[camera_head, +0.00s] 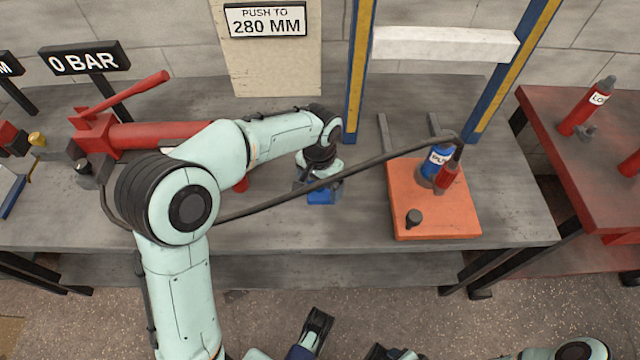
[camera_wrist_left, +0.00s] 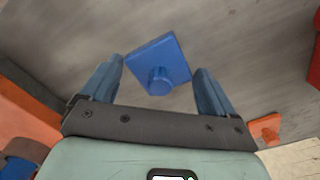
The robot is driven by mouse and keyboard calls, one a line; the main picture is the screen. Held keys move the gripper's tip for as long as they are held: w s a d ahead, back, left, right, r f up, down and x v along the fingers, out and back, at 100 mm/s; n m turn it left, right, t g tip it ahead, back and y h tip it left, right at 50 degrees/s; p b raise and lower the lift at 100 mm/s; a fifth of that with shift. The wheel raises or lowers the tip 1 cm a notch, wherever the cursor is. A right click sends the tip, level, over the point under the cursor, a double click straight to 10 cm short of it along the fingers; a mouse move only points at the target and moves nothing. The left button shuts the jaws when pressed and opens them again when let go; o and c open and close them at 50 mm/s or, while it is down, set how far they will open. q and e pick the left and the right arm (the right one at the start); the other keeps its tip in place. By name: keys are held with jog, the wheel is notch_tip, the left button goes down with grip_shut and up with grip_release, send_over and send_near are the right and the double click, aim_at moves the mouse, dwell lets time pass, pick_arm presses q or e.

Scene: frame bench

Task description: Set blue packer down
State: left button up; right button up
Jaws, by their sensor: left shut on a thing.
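The blue packer (camera_head: 322,197) is at the middle of the grey bench (camera_head: 290,228), below my left gripper (camera_head: 319,186). In the left wrist view the packer (camera_wrist_left: 158,58) is a square blue plate with a short round stub facing the camera. My left gripper (camera_wrist_left: 158,78) is shut on it, one finger at each side. The gripper hides much of the packer in the head view. I cannot tell whether its underside touches the bench. At the bottom edge of the head view, dark gripper parts (camera_head: 314,330) show, probably my right gripper; its jaw state is unclear.
A blue-yellow frame (camera_head: 359,72) stands behind. A red cylinder (camera_head: 150,136) lies left. Bare bench lies between packer and orange plate.

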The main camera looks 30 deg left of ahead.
pick_arm(q)
jog(key=o, duration=0.9)
jog(key=shift+f, duration=0.1)
pick_arm(e)
jog(key=shift+w, duration=0.1)
pick_arm(q)
notch_tip(320, 180, up, 12)
jog(key=p, duration=0.3)
jog(key=shift+r, duration=0.2)
pick_arm(e)
jog(key=s+a+r+g, duration=0.2)
jog(key=s+r, duration=0.2)
jog(key=s, duration=0.1)
jog(key=shift+s+a+r+y, duration=0.2)
jog(key=shift+y, duration=0.2)
